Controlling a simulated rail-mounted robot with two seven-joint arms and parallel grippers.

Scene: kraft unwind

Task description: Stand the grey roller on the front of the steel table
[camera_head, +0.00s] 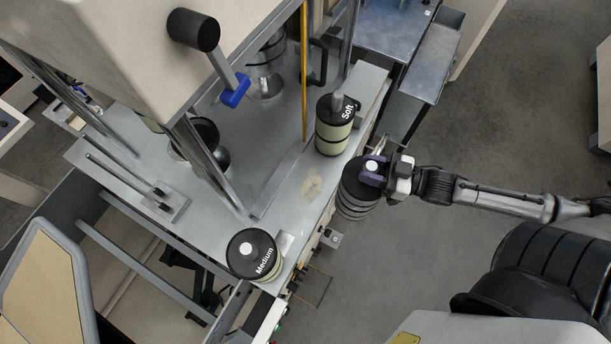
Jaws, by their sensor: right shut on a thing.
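The grey roller (357,204) has a dark top and a ribbed grey side. My right gripper (373,168) is shut on the knob at its top, with purple finger pads showing. The roller hangs upright or nearly so beside the right edge of the pale machine bench; whether it touches the bench I cannot tell. Its underside is hidden. A bluish metal table (385,30), which looks like the steel table, is at the top right, beyond the gripper. Only part of its top shows. My left gripper is not in view.
A roller marked Soft (333,138) and one marked Medium (250,262) stand on the pale bench (285,205). A yellow post (304,80) and metal uprights rise behind. A lower metal tray (432,68) adjoins the metal table. Open floor lies to the right.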

